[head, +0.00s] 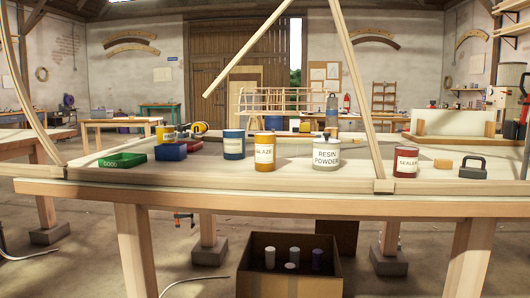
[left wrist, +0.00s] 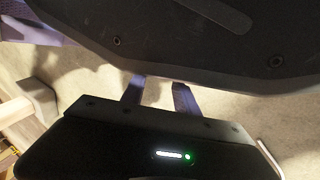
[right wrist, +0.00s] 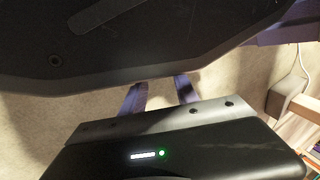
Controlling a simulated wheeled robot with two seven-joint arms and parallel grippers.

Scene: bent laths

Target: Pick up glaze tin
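The glaze tin (head: 265,152) is a yellow-orange tin with a white label, upright on the workbench in the head view, near the middle. A blue tin (head: 234,145) stands close to its left, and the larger resin powder tin (head: 326,155) stands to its right with a gap. Neither gripper shows in the head view. In the left wrist view my left gripper (left wrist: 158,88) has its two fingers apart with nothing between them. In the right wrist view my right gripper (right wrist: 161,88) is likewise open and empty. Both wrist views show floor beyond the fingers, and no tin.
A cardboard box (head: 290,285) with bottles stands below.

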